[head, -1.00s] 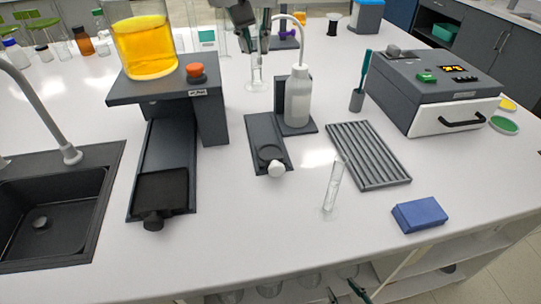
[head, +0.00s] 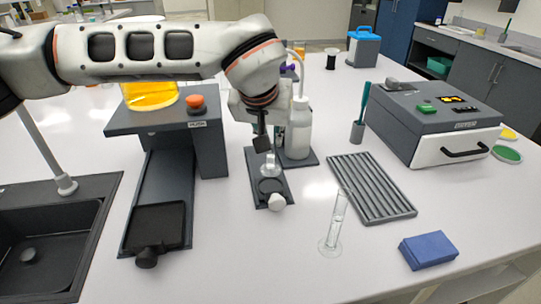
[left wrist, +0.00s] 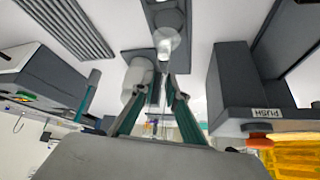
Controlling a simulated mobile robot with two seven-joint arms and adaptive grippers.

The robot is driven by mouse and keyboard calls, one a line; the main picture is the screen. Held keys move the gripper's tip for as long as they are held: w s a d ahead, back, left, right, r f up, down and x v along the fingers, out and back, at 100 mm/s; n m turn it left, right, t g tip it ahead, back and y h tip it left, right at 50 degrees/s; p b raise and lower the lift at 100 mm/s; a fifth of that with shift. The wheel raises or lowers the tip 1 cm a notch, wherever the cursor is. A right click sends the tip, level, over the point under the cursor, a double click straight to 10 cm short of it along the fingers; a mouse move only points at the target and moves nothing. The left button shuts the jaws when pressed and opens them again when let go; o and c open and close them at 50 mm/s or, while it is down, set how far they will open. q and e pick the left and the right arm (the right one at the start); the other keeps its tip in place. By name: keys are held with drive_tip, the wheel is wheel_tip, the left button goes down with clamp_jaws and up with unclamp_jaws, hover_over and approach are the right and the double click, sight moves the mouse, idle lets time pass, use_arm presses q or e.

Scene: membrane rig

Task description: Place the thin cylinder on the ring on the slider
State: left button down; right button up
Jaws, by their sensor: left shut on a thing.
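My left gripper (head: 262,145) reaches down over the rig's dark slider plate (head: 283,186). It is shut on the thin glass cylinder (head: 270,165), whose clear round foot shows beyond the fingers in the left wrist view (left wrist: 167,42). The cylinder is roughly upright over the slider, just behind the dark ring (head: 268,185). I cannot tell whether its foot touches the plate. My teal-lined fingers (left wrist: 160,92) show in the wrist view. My right gripper is out of view.
A white bottle (head: 299,130) stands close behind the slider. A stand (head: 210,145) with an orange beaker (head: 150,94) is on the left. Another glass cylinder (head: 338,215), a ribbed tray (head: 372,188) and a blue box (head: 428,250) are on the right.

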sight(270, 153)
use_arm(q)
drive_tip(key=shift+f, duration=2.5)
drive_tip(key=shift+f, duration=0.2)
drive_tip(key=c, duration=2)
unclamp_jaws()
drive_tip(key=shift+r, duration=0.1)
